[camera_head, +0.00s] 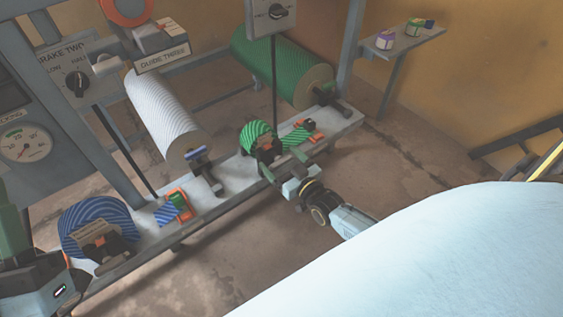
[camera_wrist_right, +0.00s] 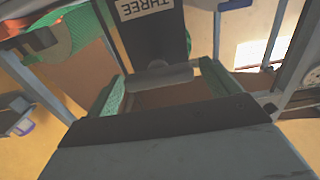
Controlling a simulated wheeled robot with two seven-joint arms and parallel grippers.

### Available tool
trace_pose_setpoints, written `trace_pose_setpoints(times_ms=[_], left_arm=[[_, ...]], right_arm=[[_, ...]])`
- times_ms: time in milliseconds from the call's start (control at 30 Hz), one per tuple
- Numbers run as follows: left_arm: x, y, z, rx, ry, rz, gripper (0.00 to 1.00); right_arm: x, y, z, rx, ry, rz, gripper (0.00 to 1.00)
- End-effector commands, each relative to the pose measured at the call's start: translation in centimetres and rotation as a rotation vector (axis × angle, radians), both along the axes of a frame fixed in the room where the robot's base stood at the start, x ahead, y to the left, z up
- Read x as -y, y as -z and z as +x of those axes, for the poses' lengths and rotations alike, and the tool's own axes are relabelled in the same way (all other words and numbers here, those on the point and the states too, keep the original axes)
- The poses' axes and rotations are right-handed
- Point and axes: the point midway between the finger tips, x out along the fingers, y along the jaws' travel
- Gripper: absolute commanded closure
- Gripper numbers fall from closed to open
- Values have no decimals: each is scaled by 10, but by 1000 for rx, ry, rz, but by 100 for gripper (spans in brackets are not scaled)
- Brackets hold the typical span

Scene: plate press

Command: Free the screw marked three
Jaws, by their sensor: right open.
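The screw marked three shows in the right wrist view as a grey round crossbar (camera_wrist_right: 158,77) below a dark plate lettered THREE (camera_wrist_right: 145,10), which reads upside down. My right gripper (camera_wrist_right: 163,88) is open. Its green-faced fingers stand to either side of the crossbar, and I see no firm contact. In the head view my right gripper (camera_head: 282,164) is in front of the green striped coil (camera_head: 257,135) on the bench and partly hides the screw there. No left fingertips show.
The grey bench (camera_head: 230,180) also bears a blue striped coil (camera_head: 98,222) and orange clamps. A white roll (camera_head: 165,115) and a green roll (camera_head: 285,70) stand behind. A shelf with small boxes (camera_head: 404,41) is at upper right. A pale rounded surface (camera_head: 440,260) fills the lower right.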

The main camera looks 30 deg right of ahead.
Motion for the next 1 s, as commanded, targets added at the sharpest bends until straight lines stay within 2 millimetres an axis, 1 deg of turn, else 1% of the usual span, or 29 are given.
trace_pose_setpoints(times_ms=[267,600,833,1000], left_arm=[[0,-1,0,5,0,-1,64],[0,0,0,3,-1,0,64],[0,-1,1,-3,-1,0,64],[1,0,4,-33,0,10,64]], right_arm=[[0,0,1,0,0,0,13],[0,0,1,0,0,0,57],[0,0,1,1,0,-17,57],[-1,-1,1,6,0,-77,57]])
